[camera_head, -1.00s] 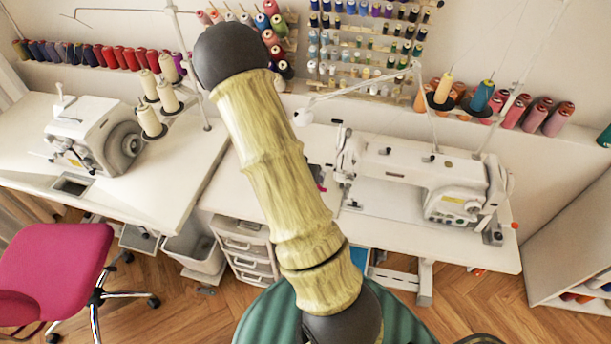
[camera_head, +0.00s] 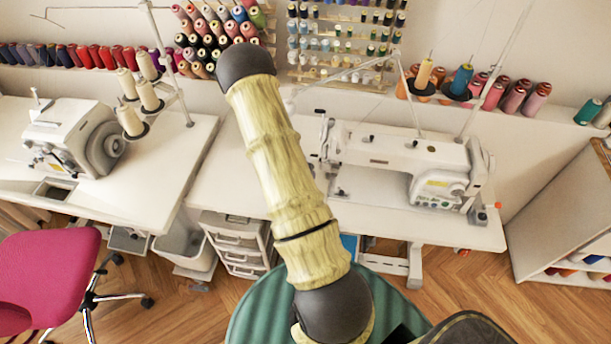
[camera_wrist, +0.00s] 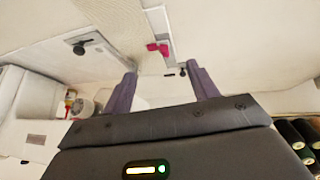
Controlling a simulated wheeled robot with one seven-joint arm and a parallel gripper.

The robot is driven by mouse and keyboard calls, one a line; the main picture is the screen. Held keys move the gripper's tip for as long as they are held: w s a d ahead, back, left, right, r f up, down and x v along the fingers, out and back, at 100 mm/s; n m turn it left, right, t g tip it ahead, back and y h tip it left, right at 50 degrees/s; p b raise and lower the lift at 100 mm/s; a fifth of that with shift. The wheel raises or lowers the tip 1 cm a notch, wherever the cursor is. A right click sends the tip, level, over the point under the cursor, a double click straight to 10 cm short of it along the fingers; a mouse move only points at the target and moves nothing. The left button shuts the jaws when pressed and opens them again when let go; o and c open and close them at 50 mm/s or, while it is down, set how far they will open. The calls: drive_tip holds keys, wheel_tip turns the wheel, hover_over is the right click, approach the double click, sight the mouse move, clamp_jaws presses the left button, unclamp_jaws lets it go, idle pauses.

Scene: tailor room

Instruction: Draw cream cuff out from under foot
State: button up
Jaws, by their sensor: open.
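The white sewing machine (camera_head: 400,160) with the presser foot end at its left stands on the white table in the head view. The foot is too small to make out there. My gripper (camera_wrist: 160,72) shows in the wrist view as two grey-purple fingers, apart, with nothing between them. Beyond the fingers lie a metal strip with a small pink piece (camera_wrist: 157,48) and a speckled cream patch (camera_wrist: 112,28). That patch may be the cream cuff; I cannot tell for sure. In the head view my arm hides the area left of the machine, and my gripper is out of sight.
A second white machine (camera_head: 75,140) stands on the left table. Cones of thread (camera_head: 145,95) stand beside it, and spool racks line the wall. A pink chair (camera_head: 48,280) is at lower left. A shelf unit (camera_head: 555,220) stands at right.

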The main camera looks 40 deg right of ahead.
drive_tip(key=p+x, duration=0.1)
drive_tip(key=x, duration=0.5)
drive_tip(key=shift+d+f, duration=0.25)
drive_tip(key=shift+f, duration=0.05)
drive_tip(key=shift+c, duration=0.2)
drive_tip(key=c, duration=1)
